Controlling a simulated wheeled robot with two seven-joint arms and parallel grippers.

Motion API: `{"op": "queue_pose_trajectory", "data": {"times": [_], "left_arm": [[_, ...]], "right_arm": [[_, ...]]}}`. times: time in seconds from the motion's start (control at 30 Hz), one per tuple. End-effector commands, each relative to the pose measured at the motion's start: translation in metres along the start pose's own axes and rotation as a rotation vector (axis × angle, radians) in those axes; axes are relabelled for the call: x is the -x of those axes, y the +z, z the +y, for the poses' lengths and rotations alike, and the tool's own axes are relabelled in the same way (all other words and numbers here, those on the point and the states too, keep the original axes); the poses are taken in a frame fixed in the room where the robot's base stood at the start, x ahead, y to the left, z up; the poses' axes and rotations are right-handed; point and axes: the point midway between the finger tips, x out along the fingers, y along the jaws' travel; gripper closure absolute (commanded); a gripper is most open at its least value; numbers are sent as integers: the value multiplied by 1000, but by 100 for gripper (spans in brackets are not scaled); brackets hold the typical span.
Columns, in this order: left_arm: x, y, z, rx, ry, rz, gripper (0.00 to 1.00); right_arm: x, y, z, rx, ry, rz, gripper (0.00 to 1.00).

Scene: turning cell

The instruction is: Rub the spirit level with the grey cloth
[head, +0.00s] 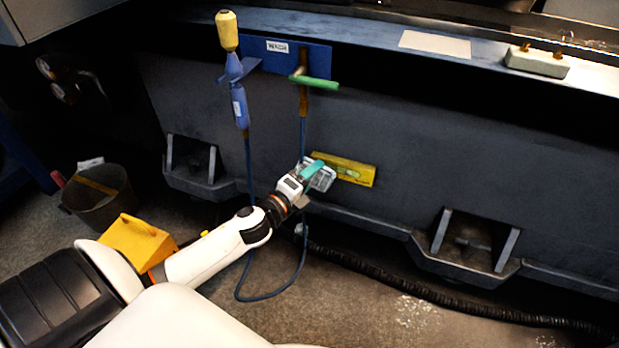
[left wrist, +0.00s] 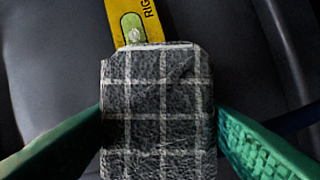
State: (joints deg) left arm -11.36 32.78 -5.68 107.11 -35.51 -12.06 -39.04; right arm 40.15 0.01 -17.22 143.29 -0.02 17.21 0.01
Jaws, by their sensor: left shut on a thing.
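In the left wrist view, part of the level (left wrist: 132,20) with a green vial shows beyond the cloth. The grey cloth (left wrist: 158,110), checked with pale lines, is a folded pad between the green fingers of my left gripper (head: 315,172), which is shut on it. The cloth overlaps the level in the wrist view; I cannot tell whether they touch. My right gripper is not in view.
A blue panel (head: 318,62) above holds a blue tool with a yellow end (head: 227,32) and a green-handled tool (head: 315,82). Blue hoses hang near my left arm. A bucket (head: 98,195) and yellow block (head: 138,240) are at left. A black corrugated hose (head: 430,293) lies along the floor.

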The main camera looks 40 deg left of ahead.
Motion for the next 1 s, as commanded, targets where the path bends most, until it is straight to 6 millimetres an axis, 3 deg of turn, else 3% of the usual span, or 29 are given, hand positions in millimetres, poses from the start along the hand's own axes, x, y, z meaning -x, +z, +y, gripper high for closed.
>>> {"op": "queue_pose_trajectory", "data": {"times": [1.0], "left_arm": [[-15,-4,1,0,1,0,77]], "right_arm": [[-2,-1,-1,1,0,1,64]]}}
